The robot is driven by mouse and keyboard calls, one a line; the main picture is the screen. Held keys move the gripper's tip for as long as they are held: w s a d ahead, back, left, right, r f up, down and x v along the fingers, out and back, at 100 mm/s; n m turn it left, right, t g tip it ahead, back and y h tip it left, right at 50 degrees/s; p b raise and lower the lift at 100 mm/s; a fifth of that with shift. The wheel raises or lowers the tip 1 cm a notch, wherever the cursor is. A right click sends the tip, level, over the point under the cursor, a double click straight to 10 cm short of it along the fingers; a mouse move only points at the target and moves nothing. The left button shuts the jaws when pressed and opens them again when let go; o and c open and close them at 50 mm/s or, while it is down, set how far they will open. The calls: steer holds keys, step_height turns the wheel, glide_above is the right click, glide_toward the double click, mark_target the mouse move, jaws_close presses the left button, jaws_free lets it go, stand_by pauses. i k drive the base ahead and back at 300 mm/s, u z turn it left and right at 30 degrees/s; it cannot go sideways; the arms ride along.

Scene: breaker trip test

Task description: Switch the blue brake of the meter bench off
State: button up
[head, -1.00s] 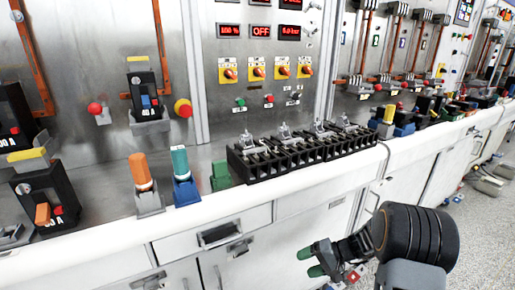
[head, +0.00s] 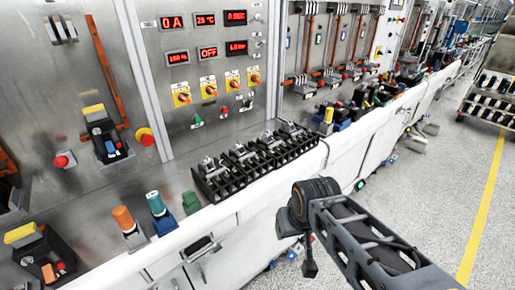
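On the bench at left, a black breaker (head: 106,140) with a yellow top label and a blue toggle stands against the steel panel. Nearer the front edge is a blue-based device (head: 161,217) with a teal handle standing up. I cannot tell for sure which of these is the blue brake. My arm reaches in from the lower right, in front of the bench and apart from both. The green fingertips of my gripper do not show; its fingers seem hidden behind or beyond my arm.
An orange-handled device (head: 127,225) stands beside the blue-based one, and a small green block (head: 190,202) is on its other side. A black terminal row (head: 258,158) lies along the bench. A red button (head: 63,160) is on the panel.

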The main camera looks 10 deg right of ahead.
mark_target(298, 249)
steer(key=z, duration=0.7)
steer(key=k, duration=0.5)
steer(key=u, duration=0.25)
steer(key=i, duration=1.15)
